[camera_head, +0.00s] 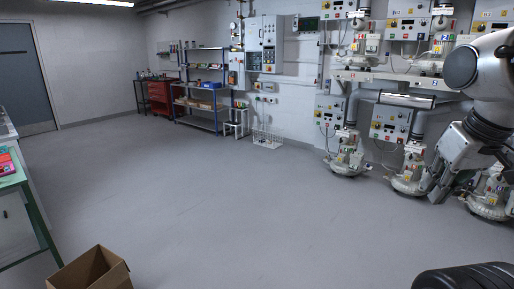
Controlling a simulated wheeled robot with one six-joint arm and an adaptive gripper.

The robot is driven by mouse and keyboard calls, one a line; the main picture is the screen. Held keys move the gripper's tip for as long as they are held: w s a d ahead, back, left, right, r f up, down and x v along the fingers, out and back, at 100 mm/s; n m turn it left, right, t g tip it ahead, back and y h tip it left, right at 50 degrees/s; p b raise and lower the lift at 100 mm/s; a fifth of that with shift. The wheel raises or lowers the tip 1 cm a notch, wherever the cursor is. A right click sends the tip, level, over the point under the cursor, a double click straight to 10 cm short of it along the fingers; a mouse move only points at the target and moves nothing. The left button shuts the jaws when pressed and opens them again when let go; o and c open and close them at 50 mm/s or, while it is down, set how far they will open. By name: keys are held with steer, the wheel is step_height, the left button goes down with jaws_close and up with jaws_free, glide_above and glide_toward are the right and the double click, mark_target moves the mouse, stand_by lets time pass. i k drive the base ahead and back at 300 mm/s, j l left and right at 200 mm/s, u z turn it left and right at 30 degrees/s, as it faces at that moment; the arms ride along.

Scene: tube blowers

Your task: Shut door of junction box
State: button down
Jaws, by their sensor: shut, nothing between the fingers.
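Several grey-white wall boxes could be the junction box, and I cannot tell which one it is. A tall cabinet (254,33) with buttons and indicators hangs on the back wall. A smaller box (236,72) hangs at its lower left. Their door positions are too small to judge. Boxes with displays and knobs also hang on the right, including a lower one (390,121) left of my arm. My gripper (436,194) points down at the far right, in front of the tube blowers. It looks shut and empty, and I cannot tell if it touches anything.
White tube blowers (346,160) line the right wall, with more on a shelf (372,77) above. Shelving (205,90) and a red cabinet (160,97) stand at the back. A cardboard box (88,273) and green-edged table (28,208) are at left. The middle floor is clear.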

mark_target(297, 18)
steer(key=i, duration=5.6)
